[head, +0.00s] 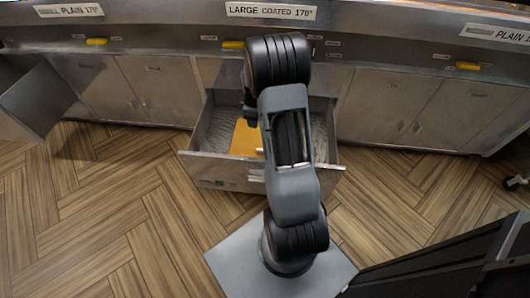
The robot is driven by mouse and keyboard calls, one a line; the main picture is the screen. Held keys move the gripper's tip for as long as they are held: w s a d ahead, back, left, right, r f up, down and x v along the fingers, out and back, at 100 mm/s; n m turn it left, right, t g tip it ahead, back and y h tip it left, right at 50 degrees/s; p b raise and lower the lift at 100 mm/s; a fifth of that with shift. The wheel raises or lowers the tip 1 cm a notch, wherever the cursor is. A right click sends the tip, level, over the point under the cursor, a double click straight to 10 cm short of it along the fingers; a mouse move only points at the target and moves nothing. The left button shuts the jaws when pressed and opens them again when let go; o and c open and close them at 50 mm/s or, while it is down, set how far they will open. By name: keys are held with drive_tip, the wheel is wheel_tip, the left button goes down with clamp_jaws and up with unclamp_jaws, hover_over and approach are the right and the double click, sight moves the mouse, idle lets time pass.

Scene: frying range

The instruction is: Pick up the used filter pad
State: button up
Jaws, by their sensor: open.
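The used filter pad appears to be the flat orange-yellow sheet (242,138) lying in the open drawer (212,173) in the head view. My arm crosses in front of it and hides its right part. My gripper (261,150) is mostly hidden behind my own arm link; only a small pale part shows, over the drawer at the pad's right side. It is open. Whether it touches the pad cannot be told from this view.
The drawer juts from a metal counter labelled "LARGE COATED 170°" (271,11). A cabinet door (38,98) stands open at the left. Yellow handles (97,41) line the counter front. A dark panelled object (450,265) stands at the lower right. Wooden floor left of the drawer is clear.

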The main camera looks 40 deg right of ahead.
drive_tip(key=shift+n+g, duration=0.3)
drive_tip(key=shift+n, duration=0.4)
drive_tip(key=d+f+b, duration=0.1)
drive_tip(key=f+b, duration=0.1)
drive_tip(key=f, duration=0.4)
drive_tip(key=d+f+b, duration=0.1)
drive_tip(key=f, duration=0.5)
drive_tip(key=d+f+b, duration=0.1)
drive_tip(key=f+b, duration=0.1)
drive_tip(key=f, duration=0.4)
drive_tip(key=shift+d+f+b, duration=0.1)
drive_tip(key=shift+d+b, duration=0.2)
drive_tip(key=shift+d, duration=0.05)
drive_tip(key=shift+d+f+b, duration=0.1)
drive_tip(key=shift+f+b, duration=1.5)
drive_tip(key=shift+f, duration=1.45)
drive_tip(key=shift+c, duration=0.4)
clamp_jaws()
